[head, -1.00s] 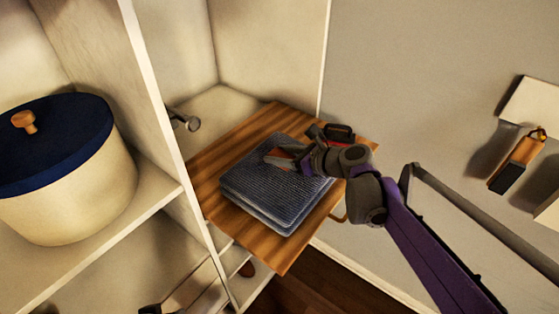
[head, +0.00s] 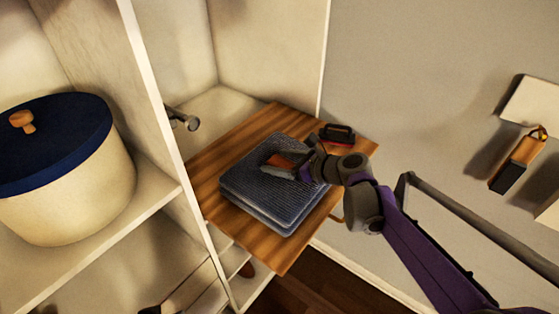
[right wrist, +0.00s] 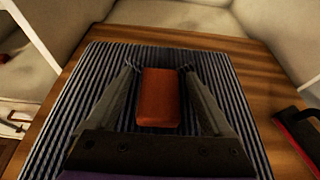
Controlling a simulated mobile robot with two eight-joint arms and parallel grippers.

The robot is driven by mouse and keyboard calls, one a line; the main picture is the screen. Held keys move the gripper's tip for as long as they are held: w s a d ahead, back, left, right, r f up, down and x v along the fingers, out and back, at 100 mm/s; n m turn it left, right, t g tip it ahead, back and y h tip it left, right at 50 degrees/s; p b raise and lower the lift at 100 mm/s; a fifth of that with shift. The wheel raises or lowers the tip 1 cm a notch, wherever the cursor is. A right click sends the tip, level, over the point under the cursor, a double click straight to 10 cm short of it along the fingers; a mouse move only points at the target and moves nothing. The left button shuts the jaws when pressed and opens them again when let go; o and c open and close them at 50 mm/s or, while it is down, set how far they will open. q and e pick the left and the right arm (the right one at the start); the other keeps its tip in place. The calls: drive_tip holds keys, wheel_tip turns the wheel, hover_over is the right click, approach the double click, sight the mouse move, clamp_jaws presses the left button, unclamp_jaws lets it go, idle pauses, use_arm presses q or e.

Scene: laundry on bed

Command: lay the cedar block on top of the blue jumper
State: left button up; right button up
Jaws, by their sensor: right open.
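The cedar block (head: 284,162), small and reddish brown, lies on top of the folded blue ribbed jumper (head: 250,187). The jumper lies on a striped wooden board. My right gripper (head: 281,164) is open at the block. In the right wrist view its two fingers stand either side of the block (right wrist: 159,97), with ribbed cloth (right wrist: 85,95) showing around them. The block lies flat within the jumper's edges. My left gripper is in neither view.
A dark red and black object (head: 338,134) lies on the wooden board (head: 280,257) beside the jumper. A cream box with a navy lid (head: 55,145) stands on the shelf at left. Cabinet walls border the board at the back and left. A tagged item (head: 518,162) hangs on the right wall.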

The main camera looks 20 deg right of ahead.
drive_tip(key=shift+r, duration=0.25)
drive_tip(key=v, duration=1.2)
drive_tip(key=shift+s+f, duration=0.1)
idle(0.5)
